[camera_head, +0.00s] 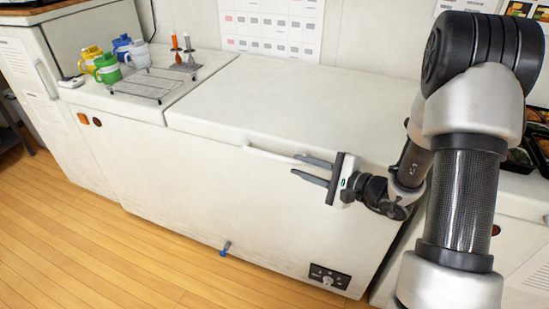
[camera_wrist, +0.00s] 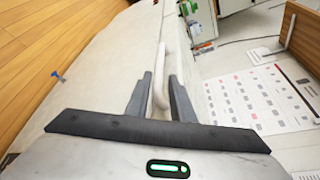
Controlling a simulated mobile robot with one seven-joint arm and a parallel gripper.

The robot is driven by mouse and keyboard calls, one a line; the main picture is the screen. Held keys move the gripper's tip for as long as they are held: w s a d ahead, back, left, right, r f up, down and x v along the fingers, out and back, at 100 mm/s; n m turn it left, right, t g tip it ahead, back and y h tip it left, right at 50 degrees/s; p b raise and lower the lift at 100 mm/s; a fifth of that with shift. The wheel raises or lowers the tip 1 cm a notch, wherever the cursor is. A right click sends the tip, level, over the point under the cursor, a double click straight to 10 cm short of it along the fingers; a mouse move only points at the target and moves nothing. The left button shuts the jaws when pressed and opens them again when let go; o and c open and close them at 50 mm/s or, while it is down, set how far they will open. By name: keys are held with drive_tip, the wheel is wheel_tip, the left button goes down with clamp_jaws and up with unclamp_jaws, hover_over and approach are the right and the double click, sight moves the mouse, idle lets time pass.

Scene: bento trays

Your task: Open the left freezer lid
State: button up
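The white freezer lid (camera_head: 275,100) lies flat and closed on the white chest freezer (camera_head: 220,195). A white bar handle (camera_head: 268,154) runs along the lid's front edge; it also shows in the wrist view (camera_wrist: 161,50). My gripper (camera_head: 295,164) is at the right part of this handle, its fingers pointing left. In the wrist view my gripper (camera_wrist: 160,76) is open, with one dark finger on each side of the bar. Gaps seem to show between fingers and bar; I cannot tell whether either touches. The handle's right end is partly hidden by my gripper.
A wire rack (camera_head: 150,85) and several coloured cups (camera_head: 107,68) stand left of the lid. Black food trays (camera_head: 540,145) are at the right, partly behind my arm. A calendar sheet (camera_head: 272,27) is on the back wall. The lid top and front floor are clear.

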sight(279, 158)
drive_tip(key=b+x, duration=0.1)
drive_tip(key=x, duration=0.9)
drive_tip(key=shift+w+a+f, duration=0.1)
drive_tip(key=shift+w+a, duration=0.05)
clamp_jaws()
